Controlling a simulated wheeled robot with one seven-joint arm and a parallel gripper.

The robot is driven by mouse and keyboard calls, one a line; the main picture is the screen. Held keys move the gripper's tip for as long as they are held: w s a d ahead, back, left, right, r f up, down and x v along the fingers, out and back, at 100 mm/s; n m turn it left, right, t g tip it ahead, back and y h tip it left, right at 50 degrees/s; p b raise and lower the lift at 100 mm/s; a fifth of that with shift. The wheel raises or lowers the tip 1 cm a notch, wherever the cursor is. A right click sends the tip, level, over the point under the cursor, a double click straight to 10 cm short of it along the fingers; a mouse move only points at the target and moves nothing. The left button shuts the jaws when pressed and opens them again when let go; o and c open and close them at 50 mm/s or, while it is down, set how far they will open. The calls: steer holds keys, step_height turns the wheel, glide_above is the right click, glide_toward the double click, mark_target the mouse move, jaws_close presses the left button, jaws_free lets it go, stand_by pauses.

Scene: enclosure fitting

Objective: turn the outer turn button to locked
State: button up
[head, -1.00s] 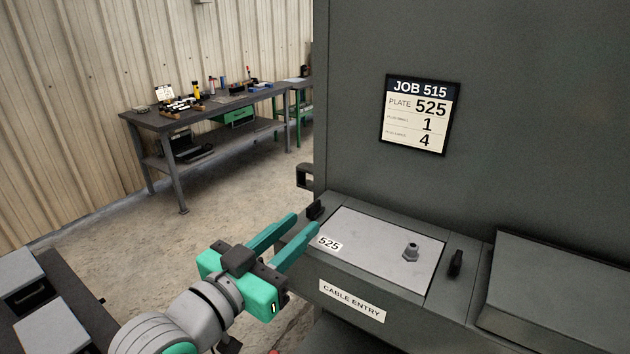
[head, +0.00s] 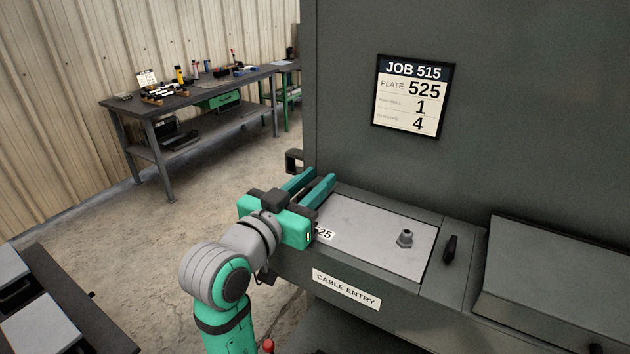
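The grey plate (head: 375,230) marked 525 lies on the cable entry ledge, with a small grey fitting (head: 405,238) standing on it. A black turn button (head: 450,249) sits at the plate's right end, roughly in line with the ledge's depth. The other black turn button, at the plate's left end, is hidden behind my gripper. My gripper (head: 322,176) is over that left end, its two teal fingers apart with a gap between them. I cannot tell whether the hidden button is between the fingers or touched by them.
The tall grey cabinet wall (head: 520,120) with a job card (head: 410,97) rises behind the ledge. A sloped grey box (head: 560,280) stands to the right. A dark handle (head: 294,161) sticks out at the cabinet's left edge. A workbench (head: 190,110) stands far back; floor between is clear.

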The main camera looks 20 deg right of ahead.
steer(key=shift+w, duration=0.1)
steer(key=shift+c, duration=0.7)
jaws_close()
